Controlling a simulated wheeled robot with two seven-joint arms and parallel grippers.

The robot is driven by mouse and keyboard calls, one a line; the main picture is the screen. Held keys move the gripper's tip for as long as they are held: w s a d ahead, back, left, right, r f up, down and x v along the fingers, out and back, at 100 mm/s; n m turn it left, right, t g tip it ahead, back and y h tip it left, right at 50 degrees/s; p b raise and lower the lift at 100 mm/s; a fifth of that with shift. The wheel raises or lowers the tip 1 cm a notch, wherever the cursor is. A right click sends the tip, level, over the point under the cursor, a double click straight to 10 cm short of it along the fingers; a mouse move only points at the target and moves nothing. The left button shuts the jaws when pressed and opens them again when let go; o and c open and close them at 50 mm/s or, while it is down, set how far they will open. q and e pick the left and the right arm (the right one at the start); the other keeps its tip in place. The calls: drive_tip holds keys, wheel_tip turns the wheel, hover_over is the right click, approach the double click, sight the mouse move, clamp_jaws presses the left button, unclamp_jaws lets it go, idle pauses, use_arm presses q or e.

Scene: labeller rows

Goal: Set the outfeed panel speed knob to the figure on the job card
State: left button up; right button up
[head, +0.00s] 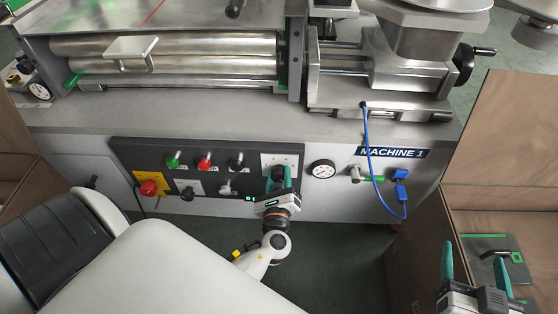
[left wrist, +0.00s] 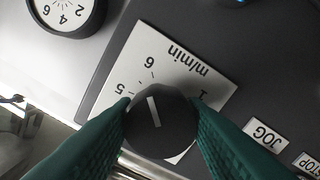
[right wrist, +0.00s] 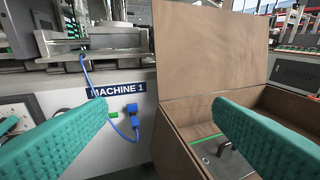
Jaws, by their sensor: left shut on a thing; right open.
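The speed knob (left wrist: 160,138) is dark and round with a white pointer line. It sits on a white dial plate (left wrist: 185,60) marked m/min, where 6, 5 and part of a 1 show. The pointer aims up in the left wrist view, roughly toward the 6. The rest of the scale is hidden behind the knob and fingers. My left gripper (head: 278,184) is shut on the knob, a finger on each side; the plate shows in the head view (head: 292,160). My right gripper (head: 475,270) is open and empty at the lower right. I cannot make out a job card.
The dark panel (head: 130,155) also carries green, red and black controls and a red stop button (head: 148,188) on yellow. A gauge (head: 322,169) and blue cable (head: 385,195) are right of it. An open wooden box (right wrist: 195,125) stands near my right gripper.

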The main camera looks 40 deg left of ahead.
use_arm(q)
drive_tip(key=shift+d+f+m, duration=0.1)
drive_tip(key=shift+m, duration=0.2)
use_arm(e)
drive_tip(key=shift+s+d+f+g+h, duration=0.1)
drive_tip(key=shift+s+f+g+h, duration=0.05)
drive_tip(key=shift+f+g, duration=0.25)
drive_tip(key=shift+s+d+f+g+h, duration=0.1)
drive_tip(key=shift+s+f+g+h, duration=0.05)
drive_tip(key=shift+f+g, duration=0.2)
use_arm(q)
drive_tip(key=o, duration=1)
drive_tip(key=shift+c, duration=0.2)
drive_tip(key=shift+s+d, duration=0.15)
drive_tip(key=shift+s, duration=0.1)
drive_tip(key=p+v, duration=0.1)
drive_tip(key=v, duration=1)
use_arm(e)
drive_tip(key=s+f+g, duration=0.1)
drive_tip(key=d+f+g, duration=0.1)
drive_tip(key=s+f+g, duration=0.1)
drive_tip(key=f, duration=0.1)
drive_tip(key=shift+s+d+h, duration=0.2)
drive_tip(key=shift+s+h, duration=0.1)
drive_tip(key=shift+h, duration=0.1)
use_arm(q)
drive_tip(key=shift+s+d, duration=0.15)
